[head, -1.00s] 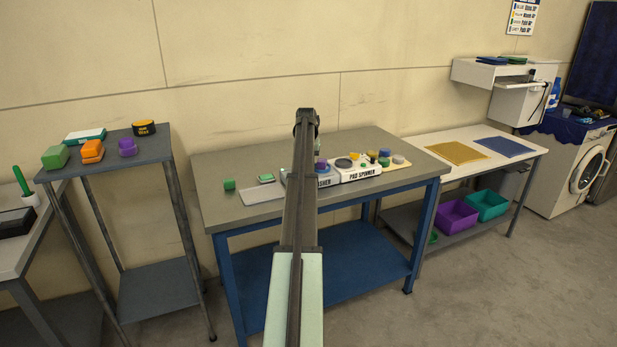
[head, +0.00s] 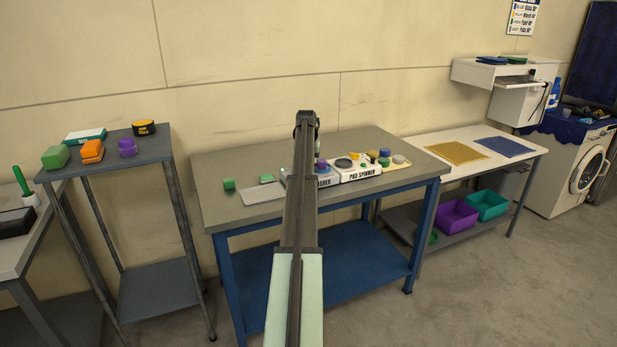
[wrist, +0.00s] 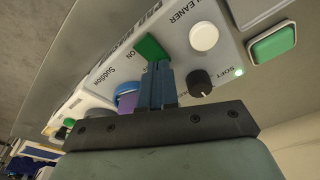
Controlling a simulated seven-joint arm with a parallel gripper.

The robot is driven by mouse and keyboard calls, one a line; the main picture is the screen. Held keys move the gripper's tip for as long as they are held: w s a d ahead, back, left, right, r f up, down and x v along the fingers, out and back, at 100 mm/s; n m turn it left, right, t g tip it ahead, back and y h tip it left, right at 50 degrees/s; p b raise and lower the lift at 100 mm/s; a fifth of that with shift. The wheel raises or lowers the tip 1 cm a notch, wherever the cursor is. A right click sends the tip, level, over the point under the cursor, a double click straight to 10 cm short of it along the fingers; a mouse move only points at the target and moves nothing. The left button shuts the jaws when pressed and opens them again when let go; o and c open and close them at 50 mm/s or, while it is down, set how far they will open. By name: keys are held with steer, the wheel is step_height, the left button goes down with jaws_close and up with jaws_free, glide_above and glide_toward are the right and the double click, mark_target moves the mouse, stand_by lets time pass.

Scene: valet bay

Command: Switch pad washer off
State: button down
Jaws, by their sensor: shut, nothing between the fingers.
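The pad washer is a white unit on the grey bench, mostly hidden behind my arm in the head view; its label end (head: 323,182) shows. In the wrist view, a white panel (wrist: 180,42) carries a green rocker (wrist: 151,47) with "ON" beside it, a white round button (wrist: 204,36), a black knob (wrist: 199,83) and a lit green lamp (wrist: 239,73) by "SOFT". My gripper (wrist: 158,68) is shut and empty, its blue fingertips at the rocker's near edge. I cannot tell whether they touch it. The fingers are hidden in the head view.
The pad spinner (head: 358,172) stands right beside the washer, with several small coloured pots beyond it. A blue and purple round thing (wrist: 127,97) is close beside my fingers.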

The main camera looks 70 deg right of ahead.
steer(key=shift+f, duration=0.45)
stand_by(0.3)
steer(key=shift+r, duration=3.55)
steer(key=shift+w, duration=0.1)
